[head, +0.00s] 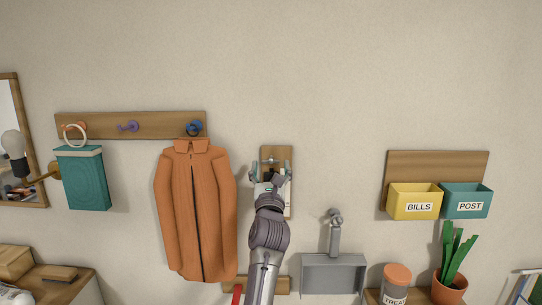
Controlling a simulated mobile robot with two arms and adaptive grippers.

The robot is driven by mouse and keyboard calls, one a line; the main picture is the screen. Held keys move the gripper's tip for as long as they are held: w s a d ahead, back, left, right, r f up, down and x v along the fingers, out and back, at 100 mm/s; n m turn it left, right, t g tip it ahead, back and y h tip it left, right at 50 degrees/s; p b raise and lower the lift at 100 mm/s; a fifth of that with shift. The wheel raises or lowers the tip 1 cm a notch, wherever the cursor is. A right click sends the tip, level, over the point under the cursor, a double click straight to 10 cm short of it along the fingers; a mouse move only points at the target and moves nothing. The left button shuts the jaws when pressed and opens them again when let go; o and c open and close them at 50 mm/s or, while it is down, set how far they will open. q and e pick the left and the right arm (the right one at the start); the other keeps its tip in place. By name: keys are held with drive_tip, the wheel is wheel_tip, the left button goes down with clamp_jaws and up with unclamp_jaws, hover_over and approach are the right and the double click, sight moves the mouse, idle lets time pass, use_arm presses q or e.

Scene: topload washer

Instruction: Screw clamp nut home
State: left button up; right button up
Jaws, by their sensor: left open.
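A small wooden board (277,153) is fixed upright on the wall near the middle of the head view. A small grey metal fitting (270,161) shows at its upper part. My left gripper (271,172) is in front of this board, its fingers spread to either side of the fitting. It is open, and I see nothing held in it. The gripper and my arm cover the middle and lower part of the board. I cannot make out the clamp nut or tell whether the fingers touch it. My right gripper is not in view.
An orange jacket (196,215) hangs close on the left from a peg rail (100,124). Yellow (405,203) and teal (465,203) letter boxes hang farther right. The wall above is clear.

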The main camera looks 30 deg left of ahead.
use_arm(q)
drive_tip(key=shift+x, duration=1.4)
drive_tip(key=shift+c, duration=0.3)
